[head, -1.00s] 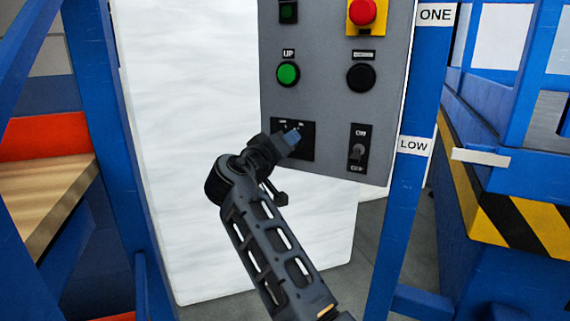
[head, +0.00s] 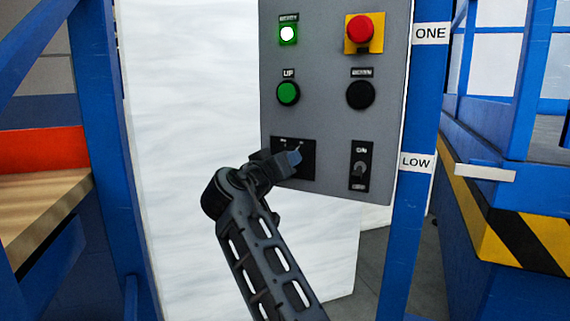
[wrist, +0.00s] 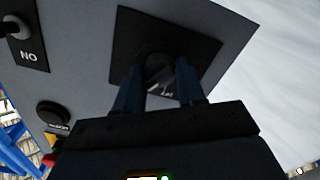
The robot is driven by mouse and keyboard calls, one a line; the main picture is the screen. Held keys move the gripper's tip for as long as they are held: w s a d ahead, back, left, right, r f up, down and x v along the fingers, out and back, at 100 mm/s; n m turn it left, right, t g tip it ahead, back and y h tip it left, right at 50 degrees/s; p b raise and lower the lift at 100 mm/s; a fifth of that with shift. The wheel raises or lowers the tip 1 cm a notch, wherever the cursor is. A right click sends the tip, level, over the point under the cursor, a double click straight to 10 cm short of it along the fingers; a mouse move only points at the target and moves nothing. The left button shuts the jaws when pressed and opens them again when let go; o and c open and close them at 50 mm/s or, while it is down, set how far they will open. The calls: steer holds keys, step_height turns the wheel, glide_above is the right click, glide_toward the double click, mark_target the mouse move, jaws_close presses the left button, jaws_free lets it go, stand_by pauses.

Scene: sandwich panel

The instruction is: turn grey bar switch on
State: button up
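The grey panel (head: 325,110) has a square black plate at its lower left (head: 306,172). A thin grey bar (head: 298,148), the bar switch, shows on this plate, slanted, just above my fingertips. My gripper (head: 288,160) is at the plate and hides much of it. In the wrist view my gripper's two fingers (wrist: 158,92) stand apart, one on each side of the dark round switch base. A small grey part of the bar switch (wrist: 160,76) shows between them, with gaps beside it. Contact with the bar cannot be made out.
A lit ready lamp (head: 288,34), a red button on yellow (head: 359,33), a green up button (head: 288,93) and a black button (head: 360,94) sit above. A toggle switch (head: 359,170) is right of my gripper. Blue posts (head: 412,110) flank the panel.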

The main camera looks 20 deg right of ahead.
steer(key=o, duration=0.4)
steer(key=shift+o, duration=0.2)
steer(key=v, duration=0.7)
steer(key=shift+s+a+p, duration=0.3)
steer(key=shift+p, duration=0.15)
steer(key=shift+f, duration=0.15)
